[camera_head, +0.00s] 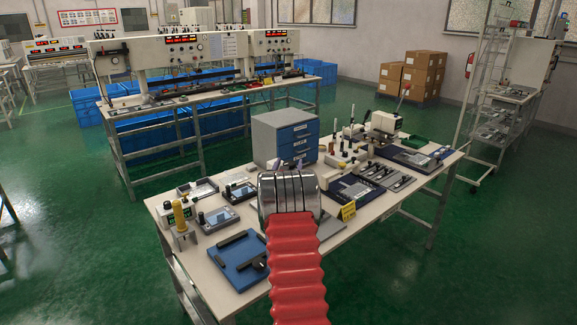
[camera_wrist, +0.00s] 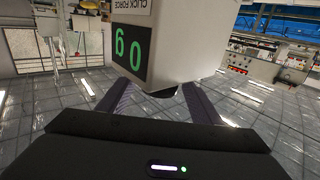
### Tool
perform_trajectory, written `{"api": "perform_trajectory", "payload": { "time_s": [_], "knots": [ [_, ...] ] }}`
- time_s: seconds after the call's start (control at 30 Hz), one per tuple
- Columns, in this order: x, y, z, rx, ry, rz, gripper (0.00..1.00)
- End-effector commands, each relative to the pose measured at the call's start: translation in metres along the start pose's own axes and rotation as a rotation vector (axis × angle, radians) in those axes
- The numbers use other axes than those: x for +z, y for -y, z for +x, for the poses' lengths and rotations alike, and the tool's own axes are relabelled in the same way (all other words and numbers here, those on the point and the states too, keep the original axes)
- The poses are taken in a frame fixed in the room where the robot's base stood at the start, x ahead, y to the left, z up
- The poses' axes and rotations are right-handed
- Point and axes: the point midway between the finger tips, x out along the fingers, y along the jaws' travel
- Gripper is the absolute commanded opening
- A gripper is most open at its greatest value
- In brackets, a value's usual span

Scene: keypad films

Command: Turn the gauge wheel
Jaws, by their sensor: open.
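In the wrist view, the gauge is a pale box (camera_wrist: 185,45) with a dark screen and green digits, seen upside down. The words "CLICK FORCE" are above its screen in the picture. A dark round part, probably the gauge wheel (camera_wrist: 163,94), sticks out from the box's end, between the fingers of my gripper (camera_wrist: 154,92). The purple fingers are open, one on each side; I cannot tell whether they touch the wheel. In the head view, only the purple tips of my gripper (camera_head: 288,164) show beyond my silver wrist. I cannot make out the gauge there; my arm may hide it.
A grey cabinet with blue drawers (camera_head: 284,138) stands at the back of the bench. A blue tray (camera_head: 240,262), a yellow-knobbed fixture (camera_head: 180,215) and small devices lie left of my arm. A white machine with a lever (camera_head: 385,122) and dark trays (camera_head: 356,190) are right.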

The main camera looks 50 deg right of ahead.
Motion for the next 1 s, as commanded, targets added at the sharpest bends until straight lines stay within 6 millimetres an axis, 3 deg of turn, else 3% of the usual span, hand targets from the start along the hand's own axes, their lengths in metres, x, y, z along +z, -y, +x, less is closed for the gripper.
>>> {"api": "perform_trajectory", "payload": {
  "time_s": [0.27, 0.83, 1.0],
  "knots": [
    [0.0002, -0.0003, 0.0007, 0.000, 0.000, 0.000, 0.59],
    [0.0002, 0.0003, 0.0004, 0.000, 0.000, 0.000, 0.19],
    [0.0000, 0.0010, 0.0004, 0.003, -0.001, 0.000, 0.18]
  ]
}}
